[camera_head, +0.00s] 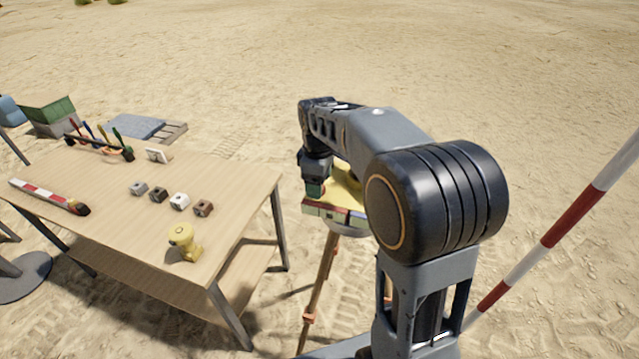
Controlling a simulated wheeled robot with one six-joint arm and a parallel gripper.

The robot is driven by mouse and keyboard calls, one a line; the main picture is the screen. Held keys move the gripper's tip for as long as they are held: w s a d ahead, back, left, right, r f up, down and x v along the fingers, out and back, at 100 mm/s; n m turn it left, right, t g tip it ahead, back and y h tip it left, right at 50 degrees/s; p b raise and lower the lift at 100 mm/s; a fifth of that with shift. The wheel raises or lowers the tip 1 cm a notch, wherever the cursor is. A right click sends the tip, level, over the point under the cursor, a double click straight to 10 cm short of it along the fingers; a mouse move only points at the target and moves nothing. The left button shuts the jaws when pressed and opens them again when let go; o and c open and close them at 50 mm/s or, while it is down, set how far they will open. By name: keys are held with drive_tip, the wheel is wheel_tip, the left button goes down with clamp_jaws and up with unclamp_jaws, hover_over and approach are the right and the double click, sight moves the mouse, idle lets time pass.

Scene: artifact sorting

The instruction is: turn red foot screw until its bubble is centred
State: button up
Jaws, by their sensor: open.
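A yellow instrument base (347,186) sits on top of a wooden-legged tripod (322,275), right of the table. Red and green parts show along its near edge, but I cannot tell the red foot screw apart at this size. The bubble is not visible. My gripper (315,178) points down at the left side of the base, with a small green part just below it. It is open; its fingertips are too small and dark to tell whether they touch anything. My arm hides the right part of the base.
A wooden table (235,180) stands at the left. It holds a yellow device (184,242), several small blocks (180,201), a red-and-white staff (48,196) and a rack of coloured-handled tools (98,145). A red-and-white pole (572,217) slants at the right. Open sand lies behind.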

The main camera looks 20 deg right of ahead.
drive_tip(key=shift+f, duration=0.45)
drive_tip(key=shift+c, duration=0.3)
